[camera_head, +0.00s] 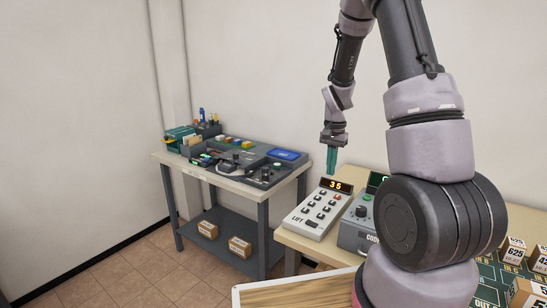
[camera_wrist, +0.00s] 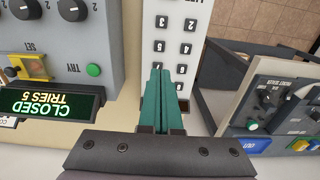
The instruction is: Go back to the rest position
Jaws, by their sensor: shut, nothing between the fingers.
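My gripper (camera_head: 331,162) hangs in the air above the white LIFT keypad panel (camera_head: 313,211), pointing down. Its two teal fingers are shut together with nothing between them. The panel has several dark buttons and a display reading 35. In the wrist view my gripper (camera_wrist: 160,84) points along the keypad panel (camera_wrist: 185,30), covering part of it. I cannot tell the exact gap between fingertips and panel; they look apart in the head view.
Beside the panel is a grey code box (camera_head: 357,232); its screen (camera_wrist: 50,104) reads CLOSED, TRIES 5. Small numbered boxes (camera_head: 514,249) stand at the right. A second table (camera_head: 228,180) with controls, a blue tray (camera_head: 286,154) and a green box (camera_head: 180,136) stands left. Floor is clear at left.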

